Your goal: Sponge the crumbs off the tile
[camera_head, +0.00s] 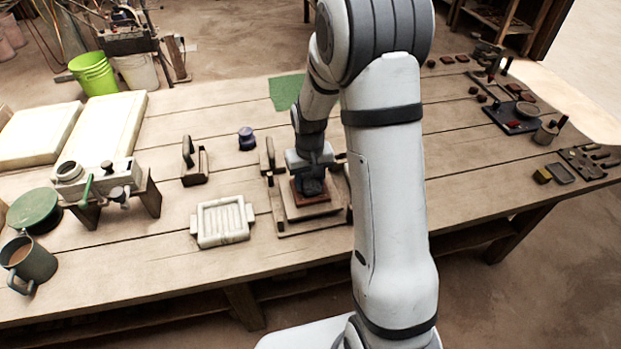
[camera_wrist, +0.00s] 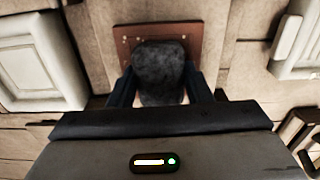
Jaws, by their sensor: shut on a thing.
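The tile (camera_head: 297,190) is a reddish-brown square lying on the wooden press bed (camera_head: 293,212) at the table's middle. In the wrist view the tile (camera_wrist: 128,36) shows small pale specks near its left side, probably crumbs. My gripper (camera_head: 311,172) is over the tile, pointing down. It is shut on a dark grey, rounded sponge (camera_head: 311,187), which also shows between the fingers in the wrist view (camera_wrist: 160,70). The sponge is over the tile and hides its middle. I cannot tell whether they touch.
A mug (camera_head: 33,264) and green-lidded pot (camera_head: 36,209) are far left. Small tools lie far right. Bare planks lie in front.

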